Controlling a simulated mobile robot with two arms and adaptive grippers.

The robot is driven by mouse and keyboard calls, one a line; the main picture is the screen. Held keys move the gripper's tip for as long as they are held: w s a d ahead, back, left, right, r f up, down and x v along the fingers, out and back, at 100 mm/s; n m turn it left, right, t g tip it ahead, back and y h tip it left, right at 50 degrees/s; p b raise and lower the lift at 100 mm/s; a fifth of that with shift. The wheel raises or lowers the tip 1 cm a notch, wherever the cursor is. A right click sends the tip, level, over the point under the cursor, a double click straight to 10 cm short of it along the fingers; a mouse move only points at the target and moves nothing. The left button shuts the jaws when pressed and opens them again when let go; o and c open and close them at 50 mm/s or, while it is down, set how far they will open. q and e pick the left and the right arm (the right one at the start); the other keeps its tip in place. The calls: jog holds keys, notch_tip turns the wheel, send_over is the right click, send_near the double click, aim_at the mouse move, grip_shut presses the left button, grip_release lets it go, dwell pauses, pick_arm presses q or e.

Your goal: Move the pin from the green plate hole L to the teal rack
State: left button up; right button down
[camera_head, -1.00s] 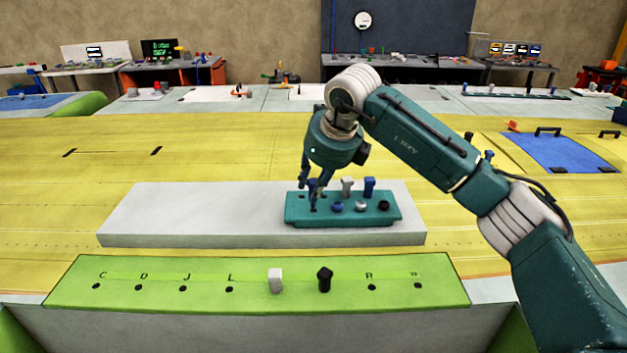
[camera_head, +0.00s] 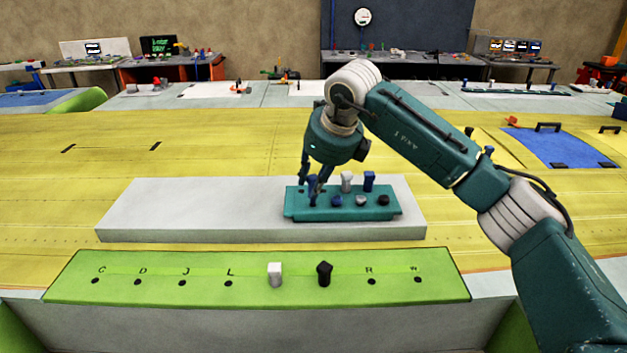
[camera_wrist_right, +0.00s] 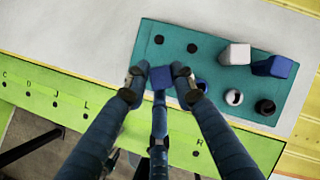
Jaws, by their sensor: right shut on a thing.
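The teal rack (camera_head: 343,213) lies on the pale grey slab; it also shows in the wrist view (camera_wrist_right: 215,75). My right gripper (camera_head: 314,201) is at the rack's front left corner, shut on a blue pin (camera_wrist_right: 162,78). The pin is between the fingertips, over the left place of the rack's front row. The fingers hide its lower end, so I cannot tell if it sits in a hole. The green plate (camera_head: 130,292) is in front, and its hole L (camera_head: 228,283) is empty. My left gripper is not in view.
The rack holds a white pin (camera_head: 347,181) and a blue pin (camera_head: 369,181) behind, with blue, white and black pins in front. On the green plate stand a white pin (camera_head: 275,273) and a black pin (camera_head: 324,273). The slab (camera_head: 190,205) left of the rack is clear.

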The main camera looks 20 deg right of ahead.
jog(key=shift+f+b, duration=0.8)
jog(key=shift+f, duration=0.4)
jog(key=c, duration=1.4)
grip_release()
jog(key=shift+o, duration=0.2)
jog(key=v, duration=1.2)
